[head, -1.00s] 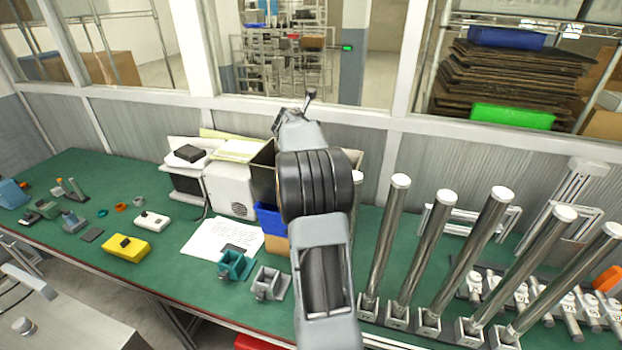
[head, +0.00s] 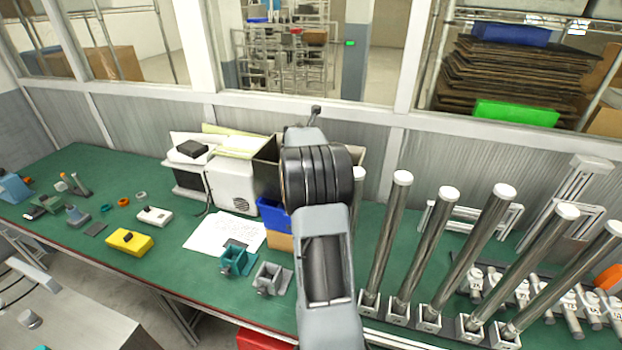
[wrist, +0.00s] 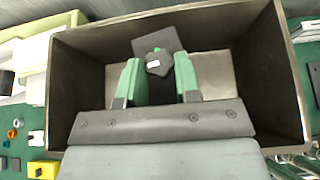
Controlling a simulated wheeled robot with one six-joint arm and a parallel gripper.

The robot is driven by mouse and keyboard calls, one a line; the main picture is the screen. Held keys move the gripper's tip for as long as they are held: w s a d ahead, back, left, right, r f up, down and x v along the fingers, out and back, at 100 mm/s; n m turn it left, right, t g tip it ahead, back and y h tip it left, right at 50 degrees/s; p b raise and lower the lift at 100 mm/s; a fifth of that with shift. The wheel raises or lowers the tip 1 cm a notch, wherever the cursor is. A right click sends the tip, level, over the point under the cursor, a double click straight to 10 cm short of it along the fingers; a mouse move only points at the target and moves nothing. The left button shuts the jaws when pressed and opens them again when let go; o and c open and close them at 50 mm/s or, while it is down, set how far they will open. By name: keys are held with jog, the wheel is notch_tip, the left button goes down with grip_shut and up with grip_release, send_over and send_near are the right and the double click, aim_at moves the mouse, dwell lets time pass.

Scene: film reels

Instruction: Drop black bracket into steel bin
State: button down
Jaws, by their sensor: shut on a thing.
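In the wrist view, my gripper (wrist: 158,82) has green fingers closed around a black bracket (wrist: 160,42). The bracket shows a dark flat plate and a rounded part with a small green mark and a white mark. The steel bin (wrist: 278,75) lies beneath, its walls surrounding the gripper and bracket in the picture. I cannot tell how far above the bin floor the bracket is. In the head view, the bin (head: 265,165) stands at the back of the green bench, mostly hidden behind my arm; the gripper and bracket are hidden there.
A white box-shaped device (head: 231,187) stands left of the bin, and a blue bin (head: 273,216) in front of it. Teal (head: 234,258) and grey (head: 270,278) brackets lie nearer the front. Several tall steel posts (head: 383,240) stand to the right. A yellow box (head: 130,242) lies left.

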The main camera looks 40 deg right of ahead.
jog(key=c, duration=0.8)
grip_release()
jog(key=shift+o, duration=0.2)
jog(key=b+v, duration=0.2)
jog(key=v, duration=1.2)
